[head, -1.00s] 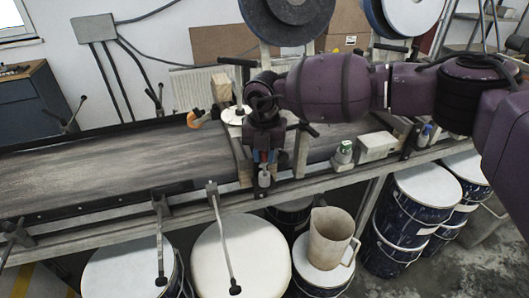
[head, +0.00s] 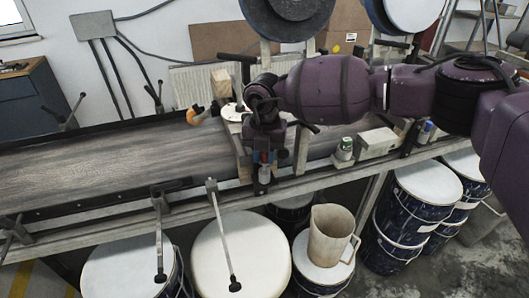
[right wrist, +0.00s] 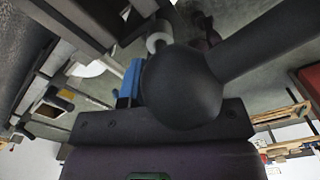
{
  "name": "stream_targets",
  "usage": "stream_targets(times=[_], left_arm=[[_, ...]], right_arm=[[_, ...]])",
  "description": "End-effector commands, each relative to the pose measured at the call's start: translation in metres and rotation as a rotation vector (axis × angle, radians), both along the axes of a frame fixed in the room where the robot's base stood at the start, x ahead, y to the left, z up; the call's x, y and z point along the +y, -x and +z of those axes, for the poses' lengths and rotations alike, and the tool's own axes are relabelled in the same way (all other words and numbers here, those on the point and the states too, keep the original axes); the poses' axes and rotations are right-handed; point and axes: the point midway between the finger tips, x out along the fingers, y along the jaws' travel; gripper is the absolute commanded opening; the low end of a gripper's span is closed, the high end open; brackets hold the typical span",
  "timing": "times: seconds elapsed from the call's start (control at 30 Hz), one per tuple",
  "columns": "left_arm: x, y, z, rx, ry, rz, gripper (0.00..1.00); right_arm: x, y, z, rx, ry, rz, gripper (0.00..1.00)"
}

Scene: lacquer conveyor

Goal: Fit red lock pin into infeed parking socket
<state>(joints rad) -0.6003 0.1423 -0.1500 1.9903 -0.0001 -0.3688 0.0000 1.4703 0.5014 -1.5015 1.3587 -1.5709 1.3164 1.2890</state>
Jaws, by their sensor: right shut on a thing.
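My right gripper (head: 263,158) is at the near side of the conveyor, pointing down at the front rail. It is shut on a small piece that shows only as a bit of red and a grey lower end; I take it for the red lock pin (head: 265,157). The jaws hide most of it. A dark bracket (head: 261,188) sits on the rail just below; I cannot tell whether it is the infeed parking socket or whether the pin touches it. In the right wrist view a blue finger part (right wrist: 130,80) shows beside a pale cylinder (right wrist: 158,36). My left gripper is not in view.
The conveyor belt (head: 100,165) is bare to the left. A dark ball knob on a bar (right wrist: 185,85) is very close to the wrist camera. A green-and-white bottle (head: 345,149) and a pale box (head: 377,142) stand right. Drums and a jug (head: 328,235) stand below.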

Motion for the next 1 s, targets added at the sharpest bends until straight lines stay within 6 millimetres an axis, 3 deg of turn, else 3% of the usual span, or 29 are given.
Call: stream_targets(times=[1.0], left_arm=[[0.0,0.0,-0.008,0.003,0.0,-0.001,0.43]], right_arm=[[0.0,0.0,-0.021,0.001,0.0,0.0,0.02]])
